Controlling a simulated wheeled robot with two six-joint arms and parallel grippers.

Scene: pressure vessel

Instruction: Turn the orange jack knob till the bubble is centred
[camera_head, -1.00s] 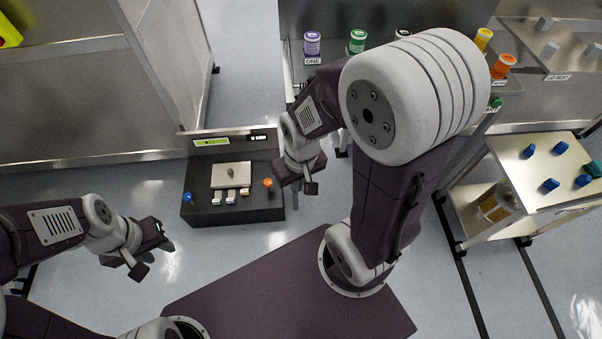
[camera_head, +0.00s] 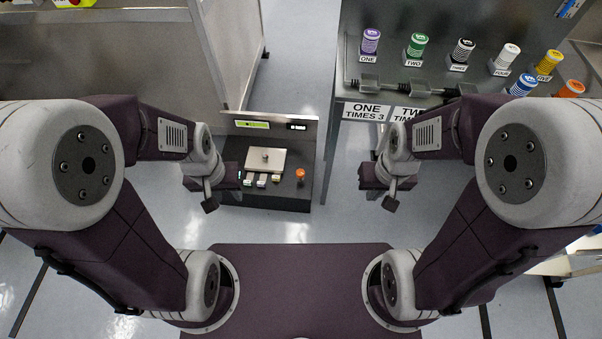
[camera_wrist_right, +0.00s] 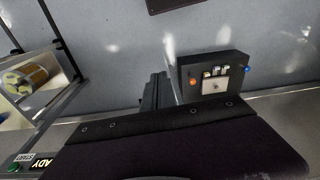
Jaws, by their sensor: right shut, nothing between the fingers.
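The orange jack knob (camera_head: 300,174) stands on the right side of a dark box (camera_head: 285,197) with a pale plate (camera_head: 266,159) on it. In the right wrist view the orange knob (camera_wrist_right: 193,82) is at the box's left end. A green display strip (camera_head: 252,125) is on the panel behind; its bubble is too small to read. My right gripper (camera_head: 388,200) is shut and empty, well right of the knob, touching nothing; it also shows in the right wrist view (camera_wrist_right: 157,92). My left gripper (camera_head: 208,198) overlaps the box's left end; its jaw opening is unclear.
A blue knob (camera_wrist_right: 247,70) is at the box's other end, hidden in the head view. A metal bench (camera_head: 350,75) with labelled coloured canisters stands at the right. Open floor (camera_head: 340,215) lies between box and right gripper.

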